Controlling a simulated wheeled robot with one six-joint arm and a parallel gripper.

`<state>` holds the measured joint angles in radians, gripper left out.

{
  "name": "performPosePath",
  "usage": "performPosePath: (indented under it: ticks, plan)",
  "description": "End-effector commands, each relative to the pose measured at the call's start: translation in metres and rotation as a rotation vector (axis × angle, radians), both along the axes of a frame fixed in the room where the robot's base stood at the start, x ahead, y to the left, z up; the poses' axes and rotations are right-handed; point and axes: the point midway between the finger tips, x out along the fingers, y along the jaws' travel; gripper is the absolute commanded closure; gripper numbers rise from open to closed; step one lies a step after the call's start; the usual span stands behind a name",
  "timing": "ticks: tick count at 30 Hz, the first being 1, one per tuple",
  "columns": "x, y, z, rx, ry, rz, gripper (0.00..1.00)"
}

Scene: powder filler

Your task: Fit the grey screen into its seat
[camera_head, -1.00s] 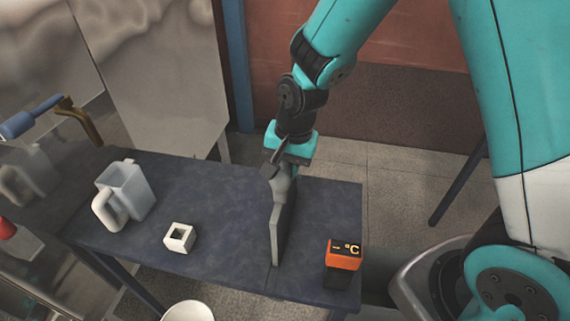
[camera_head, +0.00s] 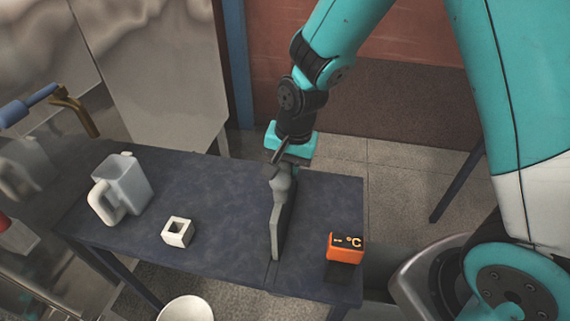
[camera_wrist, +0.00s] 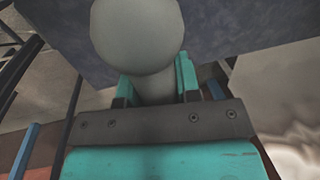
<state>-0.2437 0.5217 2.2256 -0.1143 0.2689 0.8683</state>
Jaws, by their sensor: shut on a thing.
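My gripper (camera_head: 283,172) is shut on the grey screen (camera_head: 281,222), gripping a knob or stem at its top. The screen is a flat grey plate, held upright and seen almost edge-on over the right part of the dark table; I cannot tell whether its lower edge touches the table. In the wrist view the rounded grey end of the held screen (camera_wrist: 138,35) fills the top middle, between the teal fingers (camera_wrist: 157,88). I cannot make out the screen's seat for certain in these views.
On the dark table (camera_head: 215,210) stand a translucent jug (camera_head: 128,180), a white square block with an opening (camera_head: 178,232) and an orange temperature display (camera_head: 345,248). A white bucket (camera_head: 186,309) is below the front edge. Metal machinery (camera_head: 25,185) stands at the left.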

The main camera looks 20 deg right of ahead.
Motion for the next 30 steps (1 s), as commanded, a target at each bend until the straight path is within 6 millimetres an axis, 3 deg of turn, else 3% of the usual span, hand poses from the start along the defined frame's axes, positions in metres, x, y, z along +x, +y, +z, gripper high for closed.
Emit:
performPosePath:
  ticks: [30]
  plan:
    - [0.000, 0.000, -0.026, 0.000, -0.001, 0.000, 1.00]
